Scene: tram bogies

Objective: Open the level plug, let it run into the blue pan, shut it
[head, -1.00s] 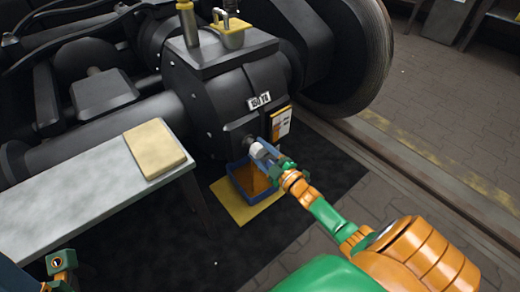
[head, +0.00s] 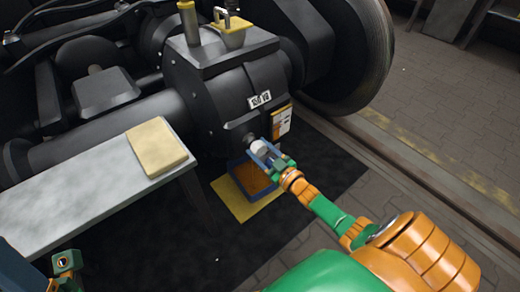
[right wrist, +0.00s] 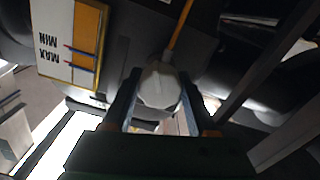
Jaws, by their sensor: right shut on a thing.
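My right gripper (head: 267,154) is shut on the pale grey level plug (head: 258,147), low on the front of the black gear case (head: 225,100). In the right wrist view the plug (right wrist: 160,88) sits between the two fingers (right wrist: 158,100). A thin orange stream (right wrist: 180,28) shows beside the plug there. The blue pan (head: 240,186) lies below the plug, with orange-brown liquid inside, partly hidden by my gripper. Whether the plug is clear of its hole I cannot tell. My left gripper (head: 66,262) is at the lower left edge, partly cut off.
The pan stands on a yellow mat (head: 229,200) over a dark floor mat (head: 310,185). A grey bench (head: 75,185) with a tan pad (head: 157,149) is at left. A MIN/MAX gauge card (right wrist: 70,45) is beside the plug. A large wheel (head: 365,60) stands behind right.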

